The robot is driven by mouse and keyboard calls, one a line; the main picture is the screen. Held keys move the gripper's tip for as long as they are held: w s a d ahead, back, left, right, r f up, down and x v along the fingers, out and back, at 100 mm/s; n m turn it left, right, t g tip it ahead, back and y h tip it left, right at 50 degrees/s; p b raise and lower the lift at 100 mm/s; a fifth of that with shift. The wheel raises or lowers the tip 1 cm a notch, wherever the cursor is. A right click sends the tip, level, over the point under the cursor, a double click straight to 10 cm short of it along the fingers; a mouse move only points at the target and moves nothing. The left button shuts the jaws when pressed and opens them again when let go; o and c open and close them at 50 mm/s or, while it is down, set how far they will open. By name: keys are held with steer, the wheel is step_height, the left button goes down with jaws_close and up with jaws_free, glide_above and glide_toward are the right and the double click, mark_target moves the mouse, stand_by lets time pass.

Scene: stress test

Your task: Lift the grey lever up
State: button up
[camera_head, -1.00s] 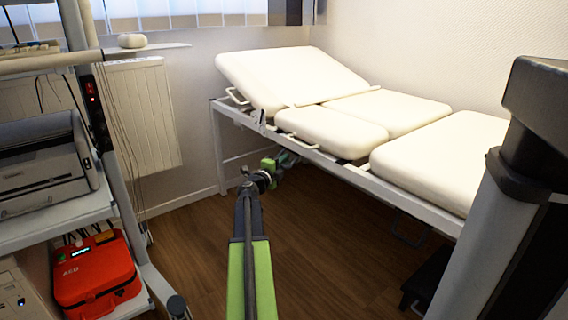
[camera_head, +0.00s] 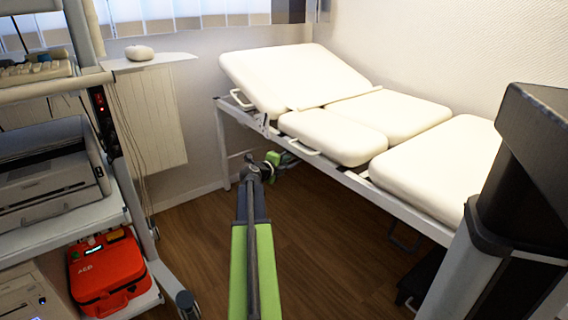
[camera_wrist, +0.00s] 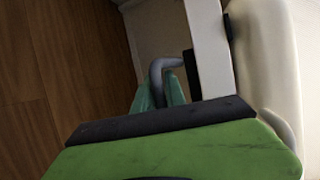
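The grey lever (camera_wrist: 156,78) is a bent bar beside the white bed frame (camera_wrist: 212,50) in the wrist view. My gripper (camera_wrist: 160,82) has teal fingers, one on each side of the lever. The fingers are apart with the lever between them, but whether they press on it is unclear. In the head view, my gripper (camera_head: 279,159) is small and partly hidden by my arm, below the near rail of the examination bed (camera_head: 350,178). I cannot make out the lever clearly there.
A shelf rack (camera_head: 128,185) at the left carries a printer (camera_head: 50,175) and a red AED case (camera_head: 105,272). A radiator (camera_head: 150,115) stands at the back wall.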

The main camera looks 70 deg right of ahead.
steer(key=shift+o, duration=0.2)
steer(key=shift+a, duration=0.1)
steer(key=p+v, duration=0.4)
steer(key=v, duration=1.3)
steer(key=shift+p, duration=0.35)
